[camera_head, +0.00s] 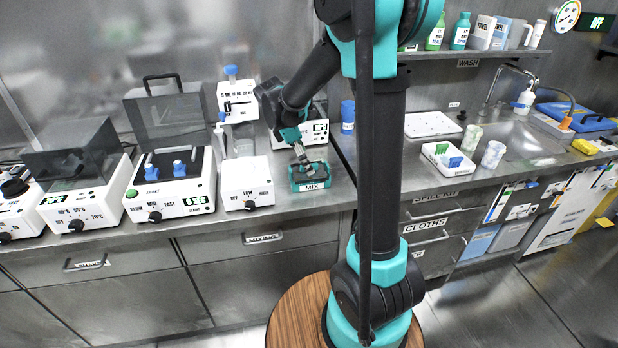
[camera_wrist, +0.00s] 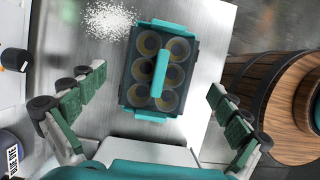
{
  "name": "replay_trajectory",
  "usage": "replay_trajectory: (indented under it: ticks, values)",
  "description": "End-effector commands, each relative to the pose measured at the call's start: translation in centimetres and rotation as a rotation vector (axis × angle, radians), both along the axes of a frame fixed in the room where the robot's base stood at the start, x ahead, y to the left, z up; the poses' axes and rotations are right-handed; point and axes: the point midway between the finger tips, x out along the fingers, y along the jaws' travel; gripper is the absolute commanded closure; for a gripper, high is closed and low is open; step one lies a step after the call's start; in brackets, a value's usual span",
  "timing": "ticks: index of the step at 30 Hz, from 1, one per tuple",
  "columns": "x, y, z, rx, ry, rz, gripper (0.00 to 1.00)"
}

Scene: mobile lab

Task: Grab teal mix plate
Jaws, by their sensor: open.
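The teal mix plate (camera_wrist: 139,68) is a dark tray with teal edges, a teal bar handle on top and several round wells. In the head view the plate (camera_head: 314,187) sits on the metal counter near its front edge, with a "MIX" label on its front. My gripper (camera_wrist: 155,93) is open and empty; its two green-padded fingers stand wide apart to the left and right of the plate in the wrist view, not touching it. In the head view my gripper (camera_head: 302,163) is just above and behind the plate; the fingertips partly overlap it.
A white device with a "LOW" dial (camera_head: 246,183) stands close left of the plate. A blue cylinder (camera_head: 347,116) stands behind right. White granules (camera_wrist: 110,20) lie on the counter near the plate.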

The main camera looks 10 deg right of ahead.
Motion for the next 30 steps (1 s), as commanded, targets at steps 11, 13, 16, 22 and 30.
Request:
replay_trajectory:
  ticks: [11,13,16,22,30]
  values:
    - [0.1,-1.0,-2.6,0.000,0.000,0.000,0.00]
    - [0.1,-1.0,-2.6,0.000,0.000,0.000,0.00]
    - [0.1,-1.0,-2.6,0.000,0.000,0.000,0.07]
    - [0.1,-1.0,-2.5,0.000,0.000,0.000,0.32]
    - [0.0,-1.0,-2.5,0.000,0.000,0.000,0.49]
